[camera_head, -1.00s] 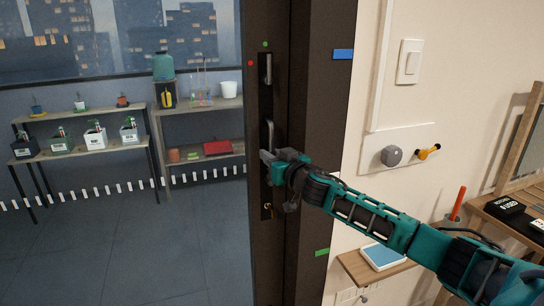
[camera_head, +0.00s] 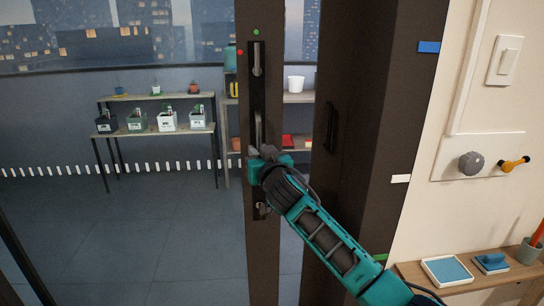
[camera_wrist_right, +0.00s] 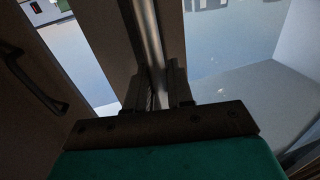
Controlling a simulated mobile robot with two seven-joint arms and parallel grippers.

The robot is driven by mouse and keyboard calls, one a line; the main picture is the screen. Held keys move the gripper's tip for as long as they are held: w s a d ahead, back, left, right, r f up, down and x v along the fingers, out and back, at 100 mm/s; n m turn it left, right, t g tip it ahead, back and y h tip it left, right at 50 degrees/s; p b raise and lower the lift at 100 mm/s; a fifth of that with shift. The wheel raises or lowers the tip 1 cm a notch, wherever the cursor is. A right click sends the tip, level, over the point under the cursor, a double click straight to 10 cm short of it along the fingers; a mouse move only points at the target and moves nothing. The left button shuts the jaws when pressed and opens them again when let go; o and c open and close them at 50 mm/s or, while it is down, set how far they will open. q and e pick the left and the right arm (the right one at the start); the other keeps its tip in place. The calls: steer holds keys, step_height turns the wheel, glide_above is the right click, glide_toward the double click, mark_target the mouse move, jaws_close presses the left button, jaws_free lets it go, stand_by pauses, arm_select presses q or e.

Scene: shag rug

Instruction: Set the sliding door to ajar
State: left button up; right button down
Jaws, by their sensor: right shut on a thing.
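The sliding door (camera_head: 263,250) shows its dark upright edge, with a dark handle plate carrying an upper grip (camera_head: 257,60) and a lower bar handle (camera_head: 258,128). A strip of the room shows between this edge and the dark frame (camera_head: 385,110) on the right, so the door stands a little apart from it. My right gripper (camera_head: 262,155) is at the lower bar handle. In the right wrist view, its two fingers (camera_wrist_right: 158,88) are shut around the vertical metal bar (camera_wrist_right: 151,40). My left gripper is not in view.
Blue (camera_head: 429,47), white (camera_head: 400,179) and green (camera_head: 380,258) marks sit on the frame. A dark pull (camera_head: 330,127) is beside the gap. A knob plate (camera_head: 475,160) and a small shelf (camera_head: 470,278) are on the right wall. Planter shelves (camera_head: 155,131) stand beyond the door.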

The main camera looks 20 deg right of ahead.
steer(key=shift+s+d+r, duration=0.1)
steer(key=shift+s+d, duration=0.05)
steer(key=shift+d, duration=0.4)
steer(key=c, duration=1.1)
jaws_free()
steer(key=shift+a, duration=0.3)
steer(key=shift+c, duration=0.2)
steer(key=s, duration=1.2)
steer(key=shift+s+a, duration=0.25)
steer(key=shift+s, duration=0.1)
